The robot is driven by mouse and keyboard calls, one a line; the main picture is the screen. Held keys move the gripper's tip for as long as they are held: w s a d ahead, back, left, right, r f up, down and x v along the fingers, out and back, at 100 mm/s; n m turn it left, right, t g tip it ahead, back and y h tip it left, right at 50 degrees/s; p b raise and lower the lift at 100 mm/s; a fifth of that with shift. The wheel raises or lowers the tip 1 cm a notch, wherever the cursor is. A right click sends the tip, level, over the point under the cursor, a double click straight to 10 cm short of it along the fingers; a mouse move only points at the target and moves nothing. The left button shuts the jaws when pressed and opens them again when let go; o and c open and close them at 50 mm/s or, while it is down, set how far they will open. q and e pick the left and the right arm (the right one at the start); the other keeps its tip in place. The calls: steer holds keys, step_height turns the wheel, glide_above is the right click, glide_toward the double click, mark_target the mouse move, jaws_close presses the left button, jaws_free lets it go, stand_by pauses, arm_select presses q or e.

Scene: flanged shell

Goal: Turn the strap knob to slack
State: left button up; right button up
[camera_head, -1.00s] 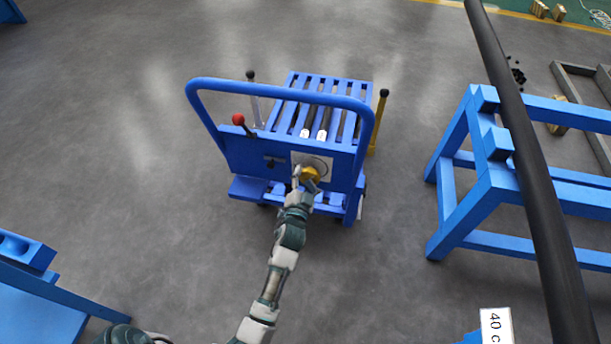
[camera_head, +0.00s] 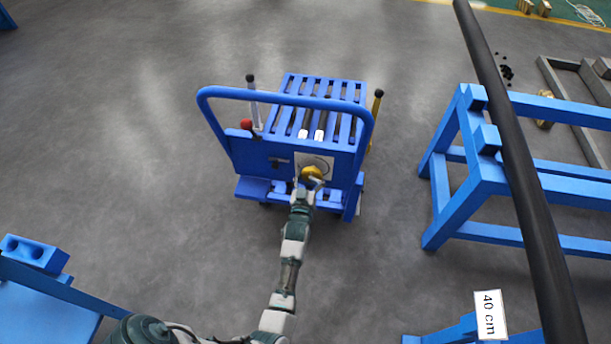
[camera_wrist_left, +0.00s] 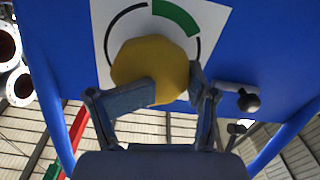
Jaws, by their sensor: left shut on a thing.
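The yellow strap knob (camera_head: 312,172) sits on a white dial plate (camera_head: 322,160) on the near panel of the blue cart (camera_head: 250,155). In the left wrist view the knob (camera_wrist_left: 150,68) is large, in front of the white plate (camera_wrist_left: 213,20), which bears a black arc and a green arc (camera_wrist_left: 176,16). My left gripper (camera_head: 306,182) is at the knob in the head view. In the left wrist view its two fingers (camera_wrist_left: 165,92) are closed around the knob's lower part. The knob's pointer, if any, cannot be made out. My right gripper is not in view.
The cart has a blue push handle (camera_head: 290,97), a red-knobbed lever (camera_head: 246,124) and black-topped posts (camera_head: 378,94). A blue trestle (camera_head: 465,180) with a long black pole (camera_head: 520,170) stands right. Grey floor is clear left of the cart.

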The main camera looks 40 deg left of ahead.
arm_select(q)
steer(key=shift+w+d+f+n, duration=0.3)
steer(key=shift+d+n, duration=0.1)
steer(key=shift+d, duration=0.25)
steer(key=shift+c, duration=0.2)
steer(key=o, duration=0.8)
steer(key=shift+c, duration=0.2)
steer(key=o, duration=0.7)
steer(key=shift+w+d+f, duration=0.1)
steer(key=shift+w+f, duration=0.05)
steer(key=shift+o, duration=0.2)
steer(key=shift+r, duration=0.35)
steer(key=shift+a, duration=0.2)
steer(key=shift+s+a, duration=0.2)
steer(key=shift+a, duration=0.05)
step_height(320, 180, up, 10)
steer(key=shift+f, duration=0.2)
